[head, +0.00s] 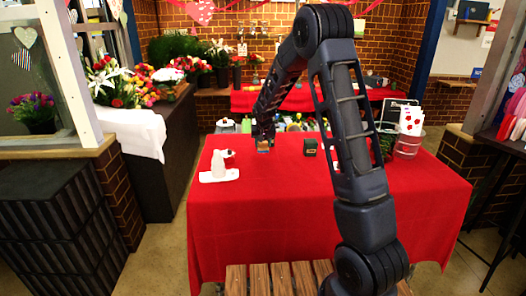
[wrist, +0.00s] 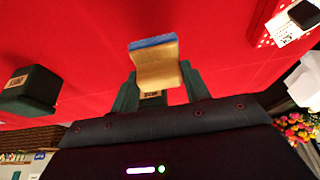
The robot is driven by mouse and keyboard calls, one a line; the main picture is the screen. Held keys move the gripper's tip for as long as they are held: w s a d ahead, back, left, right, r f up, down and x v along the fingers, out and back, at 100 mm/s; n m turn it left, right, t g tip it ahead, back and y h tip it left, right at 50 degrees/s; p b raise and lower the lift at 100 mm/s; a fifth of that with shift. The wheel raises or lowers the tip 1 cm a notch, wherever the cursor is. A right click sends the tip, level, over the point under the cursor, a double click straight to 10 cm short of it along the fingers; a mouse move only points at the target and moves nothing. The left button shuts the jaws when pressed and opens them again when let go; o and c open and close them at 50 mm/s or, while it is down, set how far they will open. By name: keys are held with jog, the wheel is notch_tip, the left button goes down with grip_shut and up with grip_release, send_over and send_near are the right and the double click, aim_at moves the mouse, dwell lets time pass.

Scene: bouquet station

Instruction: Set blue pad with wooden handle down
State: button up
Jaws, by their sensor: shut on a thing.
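The blue pad with wooden handle (wrist: 157,66) is between the fingers of my gripper (wrist: 153,90) in the wrist view. Its tan wooden part faces the camera and its blue edge is at the far end. The gripper is shut on it. I cannot tell whether the pad touches the cloth.
A white spray-like bottle (head: 219,163) on a white base stands left of the gripper. A small dark box (head: 310,147) stands to the right. A clear bucket with cards (head: 408,143) is at the right end. The front of the table is clear.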

aim_at(263, 147)
jog(key=shift+f, duration=2)
jog(key=shift+f, duration=0.1)
jog(key=o, duration=1.2)
